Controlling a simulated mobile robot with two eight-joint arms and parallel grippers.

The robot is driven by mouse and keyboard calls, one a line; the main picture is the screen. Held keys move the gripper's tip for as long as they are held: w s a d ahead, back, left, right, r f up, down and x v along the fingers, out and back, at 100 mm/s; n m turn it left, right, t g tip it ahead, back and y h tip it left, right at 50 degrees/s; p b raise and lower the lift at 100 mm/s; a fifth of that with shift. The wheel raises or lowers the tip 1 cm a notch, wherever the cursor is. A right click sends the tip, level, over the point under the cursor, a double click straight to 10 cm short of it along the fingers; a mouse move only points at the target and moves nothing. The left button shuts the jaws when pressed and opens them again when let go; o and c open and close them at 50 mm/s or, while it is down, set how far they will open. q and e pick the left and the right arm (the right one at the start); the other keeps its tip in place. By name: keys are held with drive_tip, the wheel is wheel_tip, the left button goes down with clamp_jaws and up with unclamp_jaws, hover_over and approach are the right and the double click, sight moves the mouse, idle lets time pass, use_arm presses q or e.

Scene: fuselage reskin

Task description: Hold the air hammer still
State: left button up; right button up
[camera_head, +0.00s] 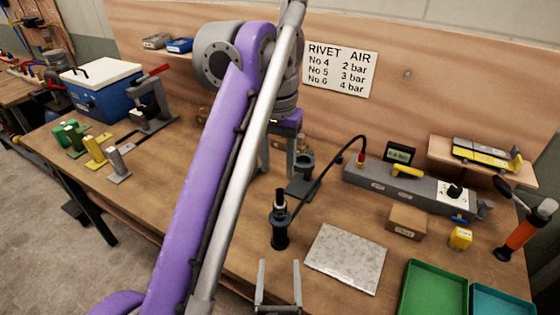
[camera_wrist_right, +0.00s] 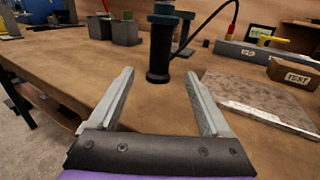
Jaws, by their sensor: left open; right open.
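The air hammer (camera_head: 280,230) looks like the dark upright cylinder standing on the bench, with a black hose arching from it to the grey bar. In the right wrist view its dark lower part (camera_wrist_right: 159,50) stands beyond my fingertips, roughly midway between them; its top is cut off. My right gripper (camera_head: 277,265) is open and empty, just in front of the hammer and apart from it. Its two fingers (camera_wrist_right: 160,85) show wide apart. My left gripper (camera_head: 278,165) is open, pointing down behind the hammer, beside a dark cup-like holder (camera_head: 303,168). My purple left arm hides part of the bench.
A grey speckled plate (camera_head: 346,258) lies right of the hammer. Further right are a cardboard box (camera_head: 407,222), a grey bar with hose fitting (camera_head: 415,187), a green tray (camera_head: 433,290) and an orange-handled tool (camera_head: 522,234). Green, yellow and grey pieces stand at left.

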sight(280, 239)
use_arm(q)
drive_tip(key=shift+d+r, duration=0.15)
drive_tip(key=shift+d, duration=0.1)
use_arm(e)
drive_tip(key=shift+w, duration=0.2)
drive_tip(key=w, duration=1)
drive_tip(key=shift+w+d, duration=0.1)
drive_tip(key=shift+w, duration=0.1)
clamp_jaws()
idle(0.4)
use_arm(q)
drive_tip(key=shift+c, duration=0.2)
drive_tip(key=shift+c, duration=0.5)
drive_tip(key=shift+r+m, duration=0.15)
drive_tip(key=shift+m, duration=0.65)
drive_tip(key=shift+f, duration=4.5)
